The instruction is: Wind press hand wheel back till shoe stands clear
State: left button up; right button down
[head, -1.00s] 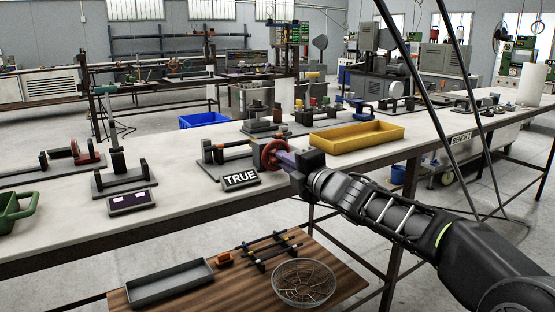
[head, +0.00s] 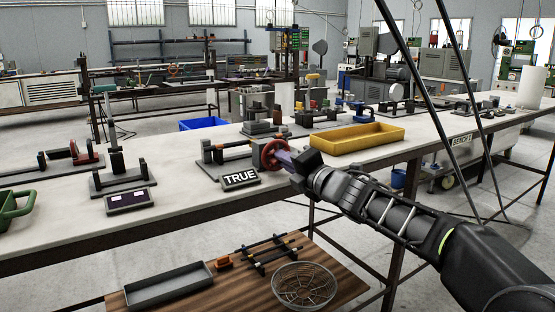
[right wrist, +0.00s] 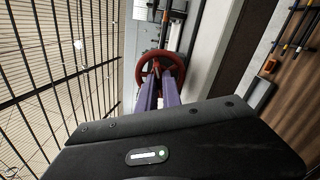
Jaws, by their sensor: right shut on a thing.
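The press (head: 228,152) stands on the bench behind the plate marked TRUE (head: 240,179). Its red hand wheel (head: 273,155) is on the press's right end and also shows in the right wrist view (right wrist: 178,63). My right gripper (head: 281,158) reaches in from the right. Its purple fingers (right wrist: 160,82) are shut on the wheel, near its hub. The shoe is too small to tell apart inside the press, and I cannot see its gap. My left gripper is not in view.
A yellow tray (head: 357,138) is on the bench right of the wheel. A dark block with white marks (head: 131,201) lies to the left. Below, a wooden shelf (head: 225,285) carries a grey tray (head: 168,286), a wire basket (head: 304,285) and rods.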

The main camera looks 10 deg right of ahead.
jog(key=shift+n, duration=0.6)
jog(key=shift+f+n+b, duration=0.1)
jog(key=shift+n+b, duration=0.5)
jog(key=shift+n, duration=0.4)
jog(key=shift+n+b, duration=0.45)
jog(key=shift+n, duration=0.55)
